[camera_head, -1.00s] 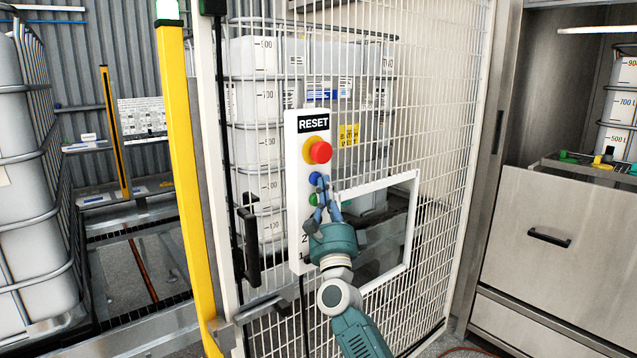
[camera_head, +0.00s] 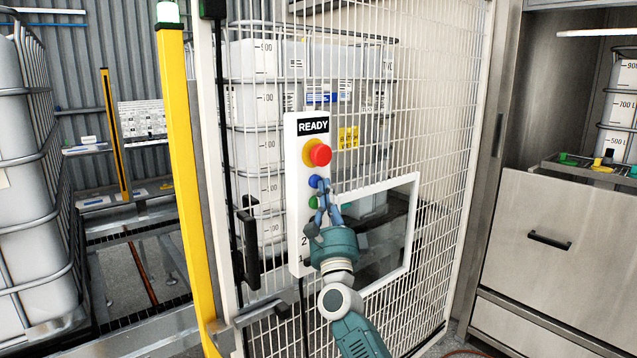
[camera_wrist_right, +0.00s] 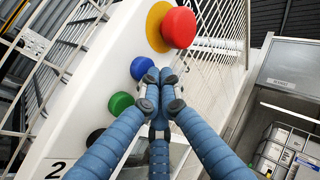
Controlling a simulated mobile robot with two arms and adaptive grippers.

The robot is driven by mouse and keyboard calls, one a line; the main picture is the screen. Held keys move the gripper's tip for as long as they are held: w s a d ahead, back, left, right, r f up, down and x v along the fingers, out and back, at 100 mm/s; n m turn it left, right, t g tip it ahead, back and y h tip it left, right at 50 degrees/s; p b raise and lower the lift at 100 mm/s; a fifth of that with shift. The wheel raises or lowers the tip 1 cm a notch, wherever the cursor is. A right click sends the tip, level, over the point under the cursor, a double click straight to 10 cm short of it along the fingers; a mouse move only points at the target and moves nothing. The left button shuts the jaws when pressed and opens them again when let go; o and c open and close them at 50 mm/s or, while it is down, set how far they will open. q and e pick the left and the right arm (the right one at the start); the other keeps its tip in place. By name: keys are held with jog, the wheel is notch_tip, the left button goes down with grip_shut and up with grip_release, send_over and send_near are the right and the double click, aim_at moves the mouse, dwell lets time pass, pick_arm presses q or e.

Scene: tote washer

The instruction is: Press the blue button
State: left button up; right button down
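The blue button (camera_head: 314,181) sits on the tall white control panel (camera_head: 292,208), below a red button (camera_head: 320,154) on a yellow base and above a green button (camera_head: 313,202). The sign at the panel's top reads READY. My right gripper (camera_head: 325,185) is in front of the panel with its fingertips together and nothing seen between them. In the right wrist view, the fingertips (camera_wrist_right: 161,78) are just right of the blue button (camera_wrist_right: 141,68). I cannot tell whether they touch it. My left gripper is not in view.
A white mesh fence (camera_head: 440,130) with a framed opening (camera_head: 412,225) stands behind and right of the panel. A yellow post (camera_head: 181,170) and a dark door handle (camera_head: 247,250) are to its left. A steel cabinet (camera_head: 540,270) is at right.

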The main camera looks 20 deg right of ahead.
jog(key=shift+s+d, duration=0.15)
jog(key=shift+s, duration=0.15)
jog(key=s+p, duration=0.1)
jog(key=s, duration=0.1)
jog(key=s+d+p, duration=0.2)
jog(key=s, duration=0.1)
jog(key=shift+s, duration=0.3)
dwell(0.7)
